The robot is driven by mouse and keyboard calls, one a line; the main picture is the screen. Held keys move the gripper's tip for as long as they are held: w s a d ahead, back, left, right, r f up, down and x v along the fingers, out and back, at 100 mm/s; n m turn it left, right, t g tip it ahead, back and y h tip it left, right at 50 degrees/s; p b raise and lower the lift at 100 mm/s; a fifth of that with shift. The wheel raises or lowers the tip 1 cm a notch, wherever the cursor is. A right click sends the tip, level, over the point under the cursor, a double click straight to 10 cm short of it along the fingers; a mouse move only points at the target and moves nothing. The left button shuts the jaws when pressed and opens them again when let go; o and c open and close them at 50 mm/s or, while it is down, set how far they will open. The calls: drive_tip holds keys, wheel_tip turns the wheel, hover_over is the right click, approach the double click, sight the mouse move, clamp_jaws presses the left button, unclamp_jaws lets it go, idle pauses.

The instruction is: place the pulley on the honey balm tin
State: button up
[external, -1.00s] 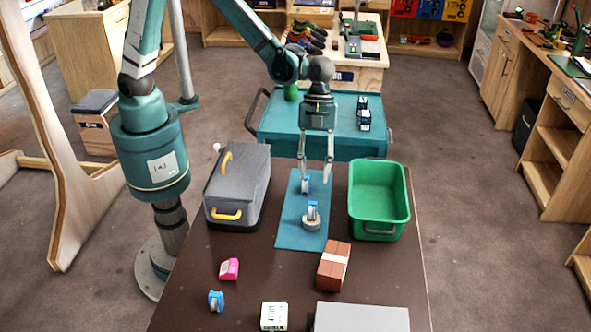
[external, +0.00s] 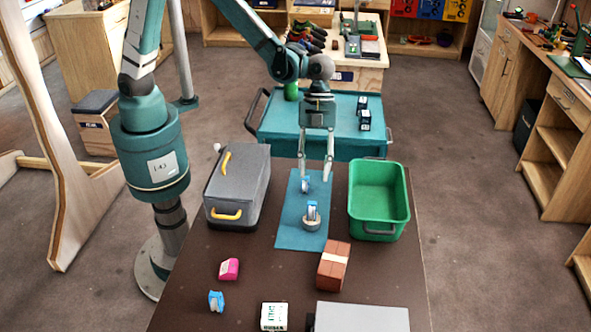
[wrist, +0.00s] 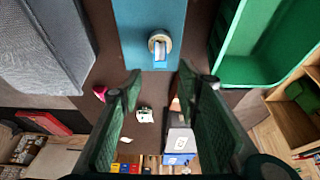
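A small blue-and-white piece, which looks like the pulley (external: 312,208), stands on a round pale tin (external: 311,224) on the teal mat. I take this as the honey balm tin, though its label cannot be read. In the wrist view the pulley (wrist: 160,51) lies over the tin (wrist: 151,41), above and beyond the fingertips. A similar blue-and-grey piece (external: 305,186) stands farther back on the mat, close to the left finger. My gripper (external: 315,179) is open and empty, above the back of the mat and apart from the tin. Its open fingers also show in the wrist view (wrist: 159,76).
A grey case with yellow handles (external: 237,187) stands left of the mat (external: 289,236), a green bin (external: 379,191) right. Toward the front are a brown block (external: 333,266), a pink piece (external: 229,269), another blue piece (external: 216,301), a white box (external: 274,316) and a grey box (external: 361,318).

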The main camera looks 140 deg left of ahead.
drive_tip(key=s+d+r+n+t+y, duration=0.1)
drive_tip(key=s+d+r+n, duration=0.1)
drive_tip(key=s+d+r, duration=0.45)
drive_tip(key=s+d+r+n+y, duration=0.15)
drive_tip(key=s+d+r, duration=0.25)
drive_tip(key=d+r, duration=0.5)
drive_tip(key=s+d+r+n+t, duration=0.1)
drive_tip(key=s+d+n, duration=0.1)
drive_tip(key=s+d, duration=0.4)
drive_tip(key=s+d+r+n+t, duration=0.1)
drive_tip(key=s+d+n+t, duration=0.1)
drive_tip(key=s+d, duration=0.5)
drive_tip(key=s+n, duration=0.1)
drive_tip(key=s, duration=0.5)
drive_tip(key=shift+d+y, duration=0.25)
drive_tip(key=shift+y, duration=0.1)
